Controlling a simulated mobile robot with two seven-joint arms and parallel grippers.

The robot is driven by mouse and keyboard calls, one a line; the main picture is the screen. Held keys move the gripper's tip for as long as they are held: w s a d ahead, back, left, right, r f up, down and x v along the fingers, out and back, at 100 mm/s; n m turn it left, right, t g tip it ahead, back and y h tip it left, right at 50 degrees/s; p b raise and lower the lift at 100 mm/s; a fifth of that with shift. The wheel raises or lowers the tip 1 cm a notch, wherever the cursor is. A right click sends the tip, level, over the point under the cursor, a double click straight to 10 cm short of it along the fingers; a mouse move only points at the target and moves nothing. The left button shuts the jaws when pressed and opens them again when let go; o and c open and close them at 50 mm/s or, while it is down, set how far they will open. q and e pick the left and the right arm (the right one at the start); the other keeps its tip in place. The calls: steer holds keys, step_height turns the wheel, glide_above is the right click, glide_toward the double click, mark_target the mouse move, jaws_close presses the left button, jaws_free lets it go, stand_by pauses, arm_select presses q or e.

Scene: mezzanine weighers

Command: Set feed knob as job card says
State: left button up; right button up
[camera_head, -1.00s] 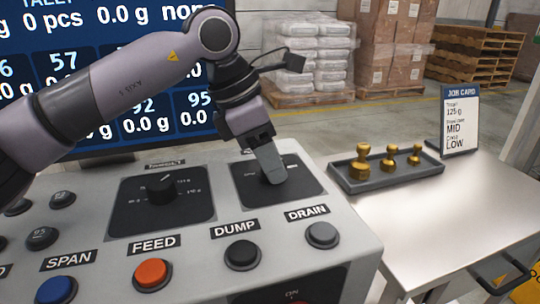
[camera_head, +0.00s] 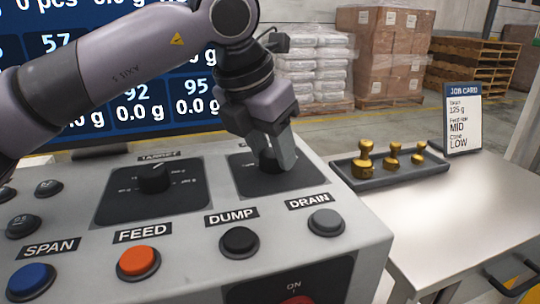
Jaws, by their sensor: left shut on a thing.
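The job card (camera_head: 463,119) stands at the right and reads target 125 g, feed MID, and a last line LOW. My left gripper (camera_head: 277,158) is over the right-hand dial plate (camera_head: 248,183) on the console. Its jaws are shut on the feed knob (camera_head: 270,181), which they mostly hide, so its pointer setting cannot be read. The target knob (camera_head: 154,178) sits on the dial plate to the left, free of the gripper. My right gripper is not in view.
An orange FEED button (camera_head: 139,262), a black DUMP button (camera_head: 239,242) and a grey DRAIN button (camera_head: 326,222) sit in front of the dials. A dark tray (camera_head: 400,178) with brass weights stands on the side table (camera_head: 450,215), whose front is clear.

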arm_select(q)
steer(key=shift+d+r+n+t+y+b, duration=0.15)
steer(key=shift+n+y+b, duration=0.25)
steer(key=shift+n, duration=0.55)
steer(key=shift+a+f+n+t+y+b, duration=0.15)
steer(key=shift+n+y+b, duration=0.2)
steer(key=shift+n, duration=0.6)
steer(key=shift+r, duration=0.15)
steer(key=o, duration=1)
steer(key=shift+d, duration=0.1)
steer(key=shift+o, duration=0.2)
steer(key=v, duration=0.7)
steer(key=shift+p, duration=0.35)
steer(key=shift+s, duration=0.1)
